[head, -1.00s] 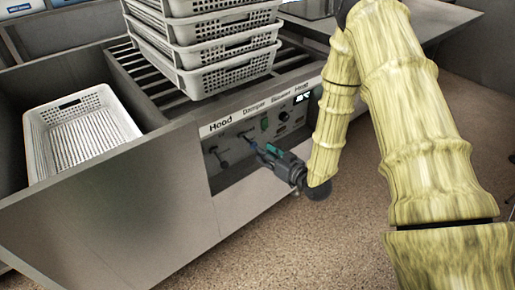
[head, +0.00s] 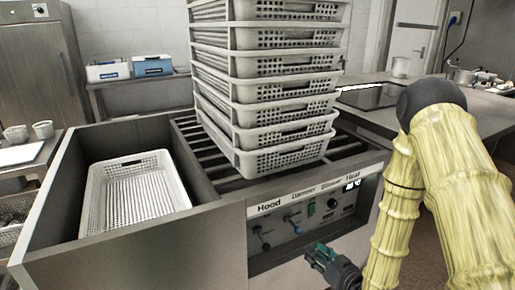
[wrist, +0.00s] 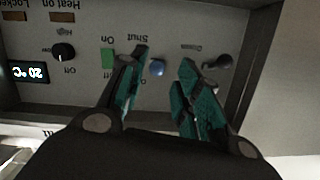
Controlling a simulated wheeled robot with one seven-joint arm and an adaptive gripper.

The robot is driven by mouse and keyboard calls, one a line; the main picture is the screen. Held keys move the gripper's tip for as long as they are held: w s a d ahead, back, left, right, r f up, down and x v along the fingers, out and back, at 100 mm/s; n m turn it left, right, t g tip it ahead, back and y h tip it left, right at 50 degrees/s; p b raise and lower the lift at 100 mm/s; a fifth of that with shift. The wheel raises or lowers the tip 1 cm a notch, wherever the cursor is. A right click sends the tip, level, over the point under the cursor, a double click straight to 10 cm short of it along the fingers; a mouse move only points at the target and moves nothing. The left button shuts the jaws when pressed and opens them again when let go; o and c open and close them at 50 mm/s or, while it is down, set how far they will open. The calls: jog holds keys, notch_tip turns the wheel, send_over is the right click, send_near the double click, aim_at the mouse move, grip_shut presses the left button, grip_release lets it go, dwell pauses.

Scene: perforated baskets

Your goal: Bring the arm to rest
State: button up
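My gripper (head: 322,256) is in front of the control panel (head: 296,228), below its knobs. In the wrist view my gripper (wrist: 160,90) has its two green-padded fingers apart, with nothing between them. A blue-tipped lever (wrist: 157,67) shows beyond the gap between the fingers, apart from them. A dark lever (wrist: 218,62) shows to the right of the fingers, and a black knob (wrist: 63,51) and a green switch (wrist: 108,59) show to the left. The display (wrist: 28,72) reads 20 °C. My arm bends down from the right in the head view.
A tall stack of white perforated baskets (head: 285,110) stands on the roller rack (head: 205,155) above the panel. A single basket (head: 135,195) lies in the open bay at left. A counter (head: 415,105) runs behind my arm. Blue and white boxes (head: 152,66) stand on a back shelf.

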jog(key=s+a+f+m+g+h, duration=0.3)
jog(key=s+f+g, duration=0.6)
jog(key=s+f, duration=1.05)
jog(key=s+d+f+g+h, duration=0.1)
jog(key=s+f+g+h, duration=0.15)
jog(key=s, duration=0.65)
jog(key=s+f+g+h, duration=0.1)
jog(key=s+g, duration=0.2)
jog(key=s, duration=0.6)
notch_tip(320, 180, up, 17)
jog(key=p, duration=1.7)
jog(key=shift+d, duration=0.15)
jog(key=shift+y, duration=0.25)
